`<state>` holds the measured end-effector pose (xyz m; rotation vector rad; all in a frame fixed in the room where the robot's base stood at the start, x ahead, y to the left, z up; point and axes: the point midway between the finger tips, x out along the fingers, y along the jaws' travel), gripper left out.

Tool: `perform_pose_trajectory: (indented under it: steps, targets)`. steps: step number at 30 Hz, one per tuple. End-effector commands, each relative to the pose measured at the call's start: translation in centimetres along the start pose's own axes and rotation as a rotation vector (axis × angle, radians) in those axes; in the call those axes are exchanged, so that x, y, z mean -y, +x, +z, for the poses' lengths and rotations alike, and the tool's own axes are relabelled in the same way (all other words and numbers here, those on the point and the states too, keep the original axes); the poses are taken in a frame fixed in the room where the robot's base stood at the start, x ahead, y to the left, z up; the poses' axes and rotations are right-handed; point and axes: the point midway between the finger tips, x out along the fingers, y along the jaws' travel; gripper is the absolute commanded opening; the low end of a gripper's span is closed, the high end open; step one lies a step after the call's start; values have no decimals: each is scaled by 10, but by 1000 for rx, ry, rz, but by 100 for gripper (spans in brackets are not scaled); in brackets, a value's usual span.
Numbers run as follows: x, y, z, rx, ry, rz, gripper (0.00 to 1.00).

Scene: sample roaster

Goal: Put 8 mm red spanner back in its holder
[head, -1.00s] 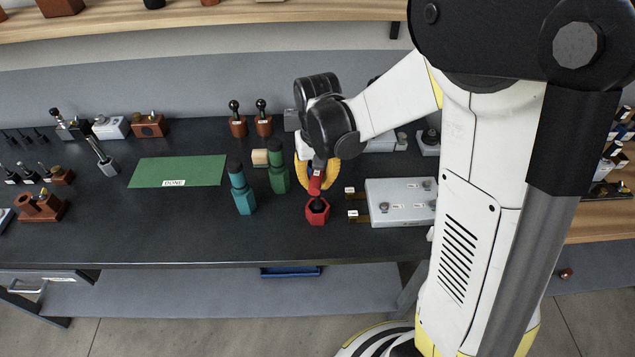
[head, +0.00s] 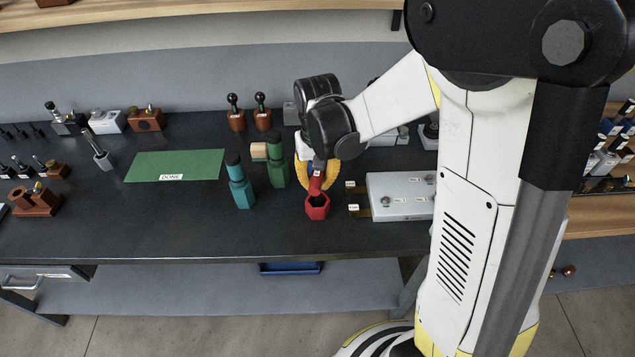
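A red spanner handle (head: 316,184) with a small white label slants below my wrist. Just under its lower end a red hexagonal holder (head: 317,208) stands upright on the dark bench, its top opening dark. The spanner's lower end overlaps the holder's back rim in this view, so I cannot tell whether it is inside, touching or behind. My gripper (head: 317,171) points down behind the holder, with yellow curved parts on both sides of the red handle. It looks shut on the spanner, though my wrist hides much of the grip.
A teal holder (head: 241,188) and a green holder (head: 276,164) stand close on the left. A grey block (head: 404,207) with small labelled tabs lies on the right. A green DONE mat (head: 174,166) lies farther left. The bench front is clear.

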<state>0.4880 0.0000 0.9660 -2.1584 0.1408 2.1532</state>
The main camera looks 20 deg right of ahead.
Motion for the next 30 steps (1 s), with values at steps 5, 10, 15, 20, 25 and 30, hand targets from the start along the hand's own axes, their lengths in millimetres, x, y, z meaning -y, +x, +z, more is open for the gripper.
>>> perform_pose_trajectory:
  steps: [5, 10, 15, 20, 25, 30]
  targets:
    - [0, 1, 0, 0, 0, 0, 36]
    - [0, 1, 0, 0, 0, 0, 36]
    - [0, -2, 0, 0, 0, 0, 36]
    - [0, -25, 1, 0, 0, 0, 36]
    - [0, -64, 0, 0, 0, 0, 36]
    - [0, -97, 0, 0, 0, 0, 36]
